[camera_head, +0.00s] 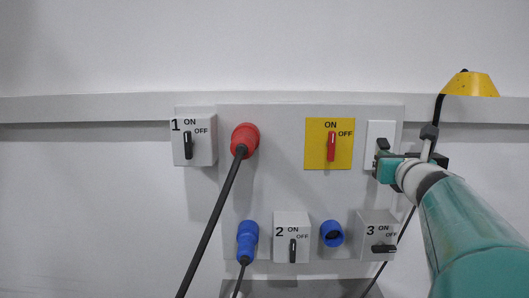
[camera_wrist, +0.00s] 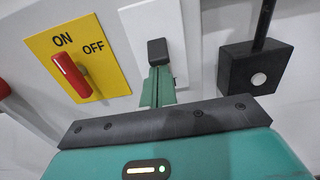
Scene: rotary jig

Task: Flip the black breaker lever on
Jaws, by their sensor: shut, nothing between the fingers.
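The black breaker lever (camera_head: 382,144) is on a white plate (camera_head: 376,130) at the right of the grey panel. In the wrist view the lever (camera_wrist: 157,50) shows as a black block against the white plate (camera_wrist: 152,22), just beyond my fingertips. My gripper (camera_head: 378,158) is in front of the plate's lower part. Its green fingers (camera_wrist: 158,78) are shut together with nothing between them, right below the lever. I cannot tell whether they touch it. The lever's lower part is hidden behind the fingers.
A yellow plate with a red switch (camera_head: 331,146) is left of the white plate. A lamp with a yellow shade (camera_head: 471,84) stands at right; a black box (camera_wrist: 252,68) is close beside my gripper.

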